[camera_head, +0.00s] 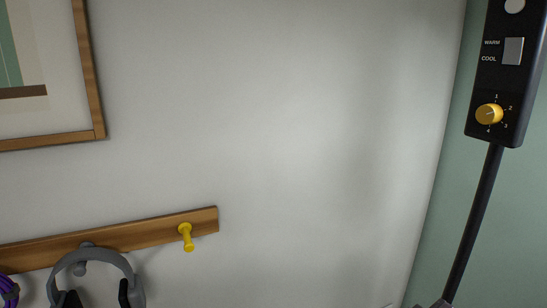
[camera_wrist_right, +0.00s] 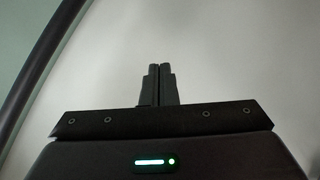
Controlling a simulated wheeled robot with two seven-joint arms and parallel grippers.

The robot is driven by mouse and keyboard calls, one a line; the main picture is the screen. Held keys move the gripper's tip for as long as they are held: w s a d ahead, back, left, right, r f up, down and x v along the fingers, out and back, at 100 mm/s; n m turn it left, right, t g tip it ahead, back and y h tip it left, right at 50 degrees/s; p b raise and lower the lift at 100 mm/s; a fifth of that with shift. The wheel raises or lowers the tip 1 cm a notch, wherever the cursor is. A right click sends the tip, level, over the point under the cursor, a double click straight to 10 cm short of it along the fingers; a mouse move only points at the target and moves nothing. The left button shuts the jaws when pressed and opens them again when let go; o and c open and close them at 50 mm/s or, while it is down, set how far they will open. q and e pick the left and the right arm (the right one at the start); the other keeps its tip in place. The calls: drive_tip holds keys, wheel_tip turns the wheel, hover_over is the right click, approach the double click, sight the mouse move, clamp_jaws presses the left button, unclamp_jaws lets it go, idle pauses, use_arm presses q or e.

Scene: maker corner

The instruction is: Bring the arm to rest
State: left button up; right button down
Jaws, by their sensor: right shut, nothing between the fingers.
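My right gripper (camera_wrist_right: 158,72) shows in the right wrist view. Its two dark fingers are together with nothing between them. They point toward a plain pale surface and no object is close to the fingertips. Neither gripper shows in the head view, and my left gripper is in no view.
A black control box (camera_head: 507,75) with a yellow knob (camera_head: 489,114) and a dark pole (camera_head: 474,220) stands at the right. A wooden rail (camera_head: 140,236) on the white wall has a yellow peg (camera_head: 187,238) and grey headphones (camera_head: 112,262). A framed picture (camera_head: 88,70) hangs above.

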drive_tip(key=s+a+f+m+g+y, duration=0.1)
drive_tip(key=s+a+f+m+g, duration=0.1)
drive_tip(key=s+a+f+g, duration=0.35)
drive_tip(key=s+a+f+m+g+y, duration=0.1)
drive_tip(key=s+a+f+m+g, duration=0.15)
drive_tip(key=s+f, duration=0.65)
drive_tip(key=s+f+g, duration=0.1)
drive_tip(key=s+f, duration=0.2)
drive_tip(key=f, duration=1.2)
drive_tip(key=s+f, duration=0.2)
drive_tip(key=f, duration=1.3)
drive_tip(key=s+d+f+g, duration=0.1)
drive_tip(key=s+d+f, duration=0.1)
drive_tip(key=s+f, duration=1.4)
drive_tip(key=s, duration=0.3)
drive_tip(key=shift+d+f, duration=0.15)
drive_tip(key=shift+d, duration=0.1)
drive_tip(key=shift+s, duration=0.15)
